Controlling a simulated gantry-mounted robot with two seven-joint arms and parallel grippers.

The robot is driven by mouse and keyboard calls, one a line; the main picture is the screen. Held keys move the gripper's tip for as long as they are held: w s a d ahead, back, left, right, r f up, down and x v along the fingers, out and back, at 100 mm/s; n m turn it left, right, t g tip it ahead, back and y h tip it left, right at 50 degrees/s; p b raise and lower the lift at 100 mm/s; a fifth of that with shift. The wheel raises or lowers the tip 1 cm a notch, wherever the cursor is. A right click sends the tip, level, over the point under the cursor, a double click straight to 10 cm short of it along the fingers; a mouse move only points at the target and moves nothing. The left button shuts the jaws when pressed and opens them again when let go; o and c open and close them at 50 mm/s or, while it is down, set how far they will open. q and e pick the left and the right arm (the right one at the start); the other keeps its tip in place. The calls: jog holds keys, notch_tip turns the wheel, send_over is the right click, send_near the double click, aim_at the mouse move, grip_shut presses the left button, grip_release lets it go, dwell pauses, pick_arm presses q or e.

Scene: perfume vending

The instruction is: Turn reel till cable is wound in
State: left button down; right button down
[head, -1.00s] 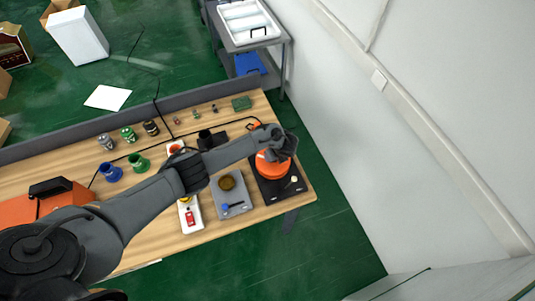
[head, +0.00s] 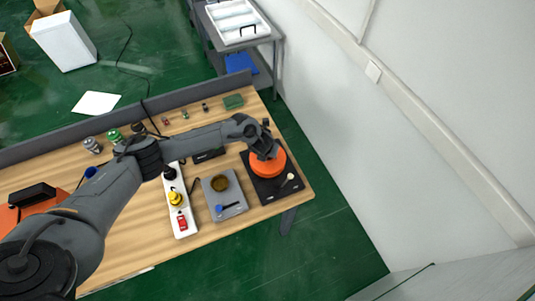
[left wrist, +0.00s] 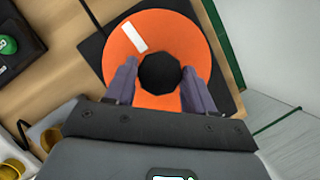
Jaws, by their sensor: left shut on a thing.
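The orange reel (head: 268,170) sits on a black square base (head: 268,194) at the right end of the wooden table. In the left wrist view the reel (left wrist: 181,30) has a white stripe (left wrist: 134,37) and a black round hub (left wrist: 160,73). My left gripper (left wrist: 162,82) is shut on the hub, with one finger on either side of it. In the head view my left gripper (head: 264,151) comes down on the reel's far side and hides part of it. A dark cable (left wrist: 90,13) runs near the base's corner in the left wrist view. My right gripper is out of view.
A grey plate (head: 223,195) with a brown disc and blue-handled part lies left of the base. A white panel (head: 180,212) with yellow and red controls lies further left. Small bottles stand along the back. A wall rises beyond the table's right end.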

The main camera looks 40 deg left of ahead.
pick_arm(q)
jog(key=shift+m+b, duration=0.3)
jog(key=shift+m, duration=0.1)
jog(key=shift+c, duration=2.1)
grip_release()
jog(key=shift+r, duration=0.1)
jog(key=a+v, duration=0.1)
jog(key=v, duration=0.9)
jog(key=shift+s+d+r+p, duration=0.25)
jog(key=shift+d+p, duration=0.1)
jog(key=shift+p, duration=0.05)
